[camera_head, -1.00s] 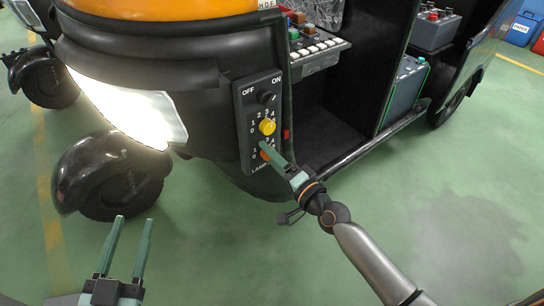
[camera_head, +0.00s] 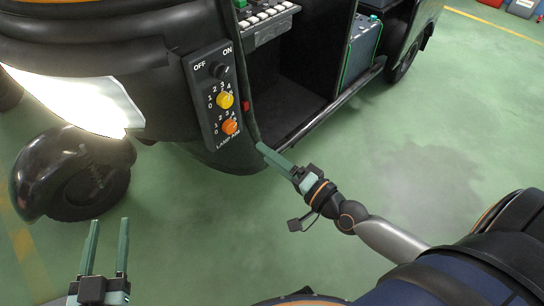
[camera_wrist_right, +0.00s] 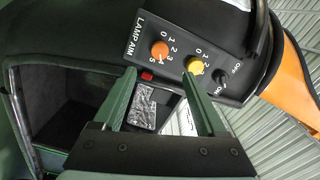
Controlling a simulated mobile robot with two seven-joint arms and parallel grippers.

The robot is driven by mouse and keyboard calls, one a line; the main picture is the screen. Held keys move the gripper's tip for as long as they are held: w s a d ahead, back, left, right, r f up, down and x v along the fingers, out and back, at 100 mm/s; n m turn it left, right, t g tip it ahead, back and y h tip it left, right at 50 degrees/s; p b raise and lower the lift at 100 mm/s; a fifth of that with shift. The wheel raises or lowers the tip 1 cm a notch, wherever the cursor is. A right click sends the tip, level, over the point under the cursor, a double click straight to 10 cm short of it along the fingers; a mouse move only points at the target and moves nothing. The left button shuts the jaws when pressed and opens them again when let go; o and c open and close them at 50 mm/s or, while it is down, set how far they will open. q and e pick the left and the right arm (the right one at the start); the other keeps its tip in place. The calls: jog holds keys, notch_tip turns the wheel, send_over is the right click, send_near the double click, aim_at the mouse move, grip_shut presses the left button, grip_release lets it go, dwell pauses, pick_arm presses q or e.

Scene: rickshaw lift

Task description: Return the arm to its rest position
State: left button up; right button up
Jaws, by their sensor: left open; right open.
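My right gripper (camera_head: 277,160) is in front of the rickshaw's side, below and right of the control panel, apart from it and empty. In the right wrist view its two green fingers (camera_wrist_right: 160,100) are spread with nothing between them. The black control panel (camera_head: 213,108) carries a black OFF/ON knob (camera_head: 218,70), a yellow knob (camera_head: 224,100) and an orange knob (camera_head: 230,127) above the words LAMP AIM. The panel also shows in the right wrist view (camera_wrist_right: 222,62), turned around. My left gripper (camera_head: 106,248) is open and empty at the lower left, over the floor.
The rickshaw has a lit headlamp (camera_head: 75,100), a black front wheel (camera_head: 72,178) and an open doorway. A grey box with green edging (camera_head: 363,45) stands in its rear part. The green floor (camera_head: 400,150) is clear right of the rickshaw.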

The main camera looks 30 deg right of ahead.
pick_arm(q)
jog(key=shift+r, duration=0.15)
pick_arm(e)
jog(key=shift+s, duration=0.15)
jog(key=s+a+r+n+h, duration=0.1)
jog(key=s+a+r+n, duration=0.4)
jog(key=n, duration=1)
pick_arm(q)
jog(key=s+a+f+n+g+y+p, duration=0.2)
jog(key=s+g+p, duration=0.6)
jog(key=p, duration=1.4)
jog(key=shift+s+a+f+n+y, duration=0.15)
jog(key=shift+s+f+n+y, duration=0.3)
jog(key=shift+s, duration=0.2)
pick_arm(e)
jog(key=s+d+f+m+g+h, duration=0.2)
jog(key=s+f+g+h, duration=0.1)
jog(key=s+g, duration=0.4)
jog(key=shift+s+f+m+g, duration=0.2)
jog(key=shift+s+m+g, duration=0.2)
jog(key=shift+s, duration=0.65)
